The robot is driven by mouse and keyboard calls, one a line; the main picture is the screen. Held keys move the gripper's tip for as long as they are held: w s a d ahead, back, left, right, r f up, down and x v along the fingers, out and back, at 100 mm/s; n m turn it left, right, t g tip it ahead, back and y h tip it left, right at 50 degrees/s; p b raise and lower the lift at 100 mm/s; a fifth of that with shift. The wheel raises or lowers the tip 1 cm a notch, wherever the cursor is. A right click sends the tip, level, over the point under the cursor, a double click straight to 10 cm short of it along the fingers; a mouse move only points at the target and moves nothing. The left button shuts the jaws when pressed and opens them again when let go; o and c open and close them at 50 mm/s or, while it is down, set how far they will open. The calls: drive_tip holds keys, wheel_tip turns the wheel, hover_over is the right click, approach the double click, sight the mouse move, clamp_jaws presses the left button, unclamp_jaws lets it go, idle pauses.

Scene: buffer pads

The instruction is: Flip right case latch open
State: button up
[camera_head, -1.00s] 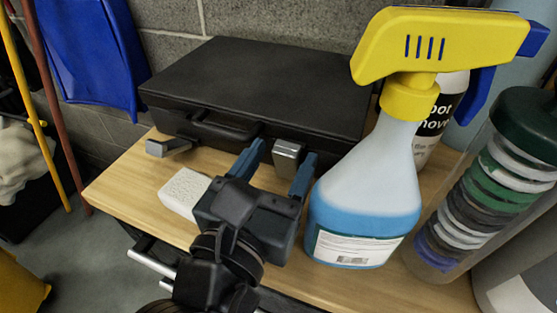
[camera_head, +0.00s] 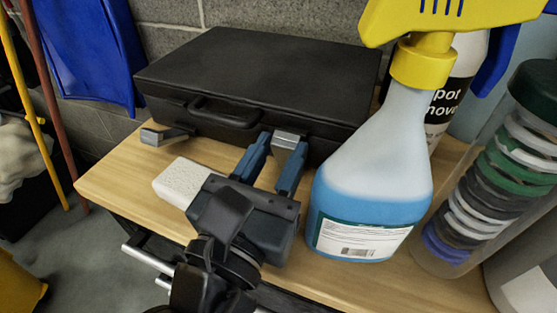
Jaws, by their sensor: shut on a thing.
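A black case (camera_head: 255,75) lies flat on the wooden shelf, its handle (camera_head: 224,112) facing me. The left latch (camera_head: 163,136), a small grey metal piece, sticks outward from the case front. The right latch (camera_head: 286,140) is a grey metal piece at the case front, right of the handle. My gripper (camera_head: 272,160) reaches the case front from below, with its blue-grey fingers shut on the right latch. The fingertips partly hide the latch's sides and lower part.
A spray bottle (camera_head: 365,190) with blue liquid and a yellow head stands close right of my gripper. A white block (camera_head: 181,182) lies just left of it. A clear cylinder of discs (camera_head: 490,185) stands farther right. Bare shelf shows at the left (camera_head: 120,182).

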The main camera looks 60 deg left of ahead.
drive_tip(key=shift+f, duration=0.1)
idle(0.3)
drive_tip(key=o, duration=1)
drive_tip(key=shift+o, duration=0.2)
drive_tip(key=shift+b+v, duration=0.4)
drive_tip(key=shift+v, duration=3.55)
drive_tip(key=shift+f, duration=0.1)
